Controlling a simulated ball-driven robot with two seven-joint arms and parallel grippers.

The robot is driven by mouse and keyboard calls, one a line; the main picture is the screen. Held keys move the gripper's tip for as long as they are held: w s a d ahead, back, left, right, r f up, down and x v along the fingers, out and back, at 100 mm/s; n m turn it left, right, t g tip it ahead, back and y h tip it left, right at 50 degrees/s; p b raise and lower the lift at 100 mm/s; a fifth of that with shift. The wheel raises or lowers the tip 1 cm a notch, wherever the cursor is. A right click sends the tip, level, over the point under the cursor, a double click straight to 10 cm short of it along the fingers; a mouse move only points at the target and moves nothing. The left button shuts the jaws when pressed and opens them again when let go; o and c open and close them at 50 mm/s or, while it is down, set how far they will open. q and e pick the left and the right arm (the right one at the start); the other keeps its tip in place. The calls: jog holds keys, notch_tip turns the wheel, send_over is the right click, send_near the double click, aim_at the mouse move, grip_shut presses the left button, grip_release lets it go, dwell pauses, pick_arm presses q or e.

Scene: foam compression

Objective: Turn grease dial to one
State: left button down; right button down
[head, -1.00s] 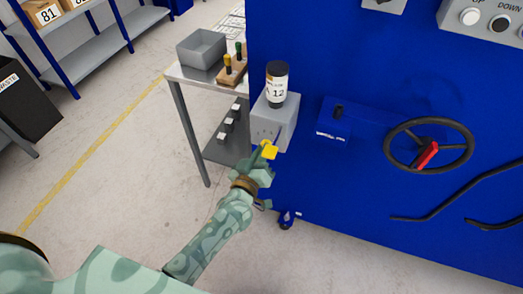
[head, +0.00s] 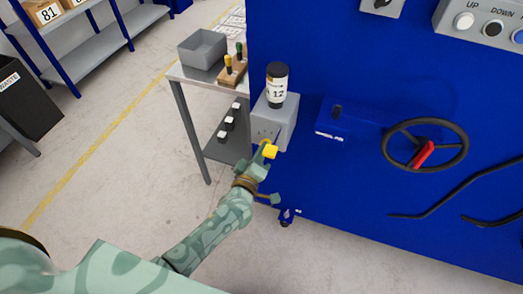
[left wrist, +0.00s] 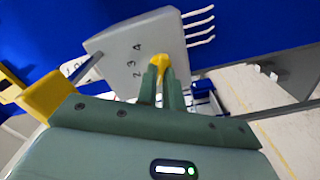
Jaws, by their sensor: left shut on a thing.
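The grease unit is a grey box (head: 275,118) on the left of the blue machine front. A dark bottle with a white label (head: 276,84) stands on it. In the left wrist view the box's face (left wrist: 120,50) carries the numerals 2, 3 and 4, and the yellow grease dial (left wrist: 159,60) sits beside them. My left gripper (left wrist: 160,82) is shut on the dial, one green finger on each side. Which numeral the dial points to cannot be told. In the head view my left gripper (head: 266,153) is at the box's lower front. My right gripper is out of view.
A handwheel with a red part (head: 426,145) and black hoses (head: 455,192) are to the right on the blue machine (head: 350,185). A metal side table (head: 190,74) with a grey bin (head: 202,48) stands left of the box. The floor in front is clear.

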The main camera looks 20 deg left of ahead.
pick_arm(q)
jog(key=shift+f, duration=0.1)
jog(key=c, duration=1.5)
grip_release()
jog(key=shift+s, duration=0.1)
jog(key=s, duration=0.5)
jog(key=s+p, duration=0.1)
jog(key=s, duration=0.4)
jog(key=s+p, duration=0.1)
jog(key=s, duration=0.5)
jog(key=shift+s+a, duration=0.1)
jog(key=shift+a, duration=0.2)
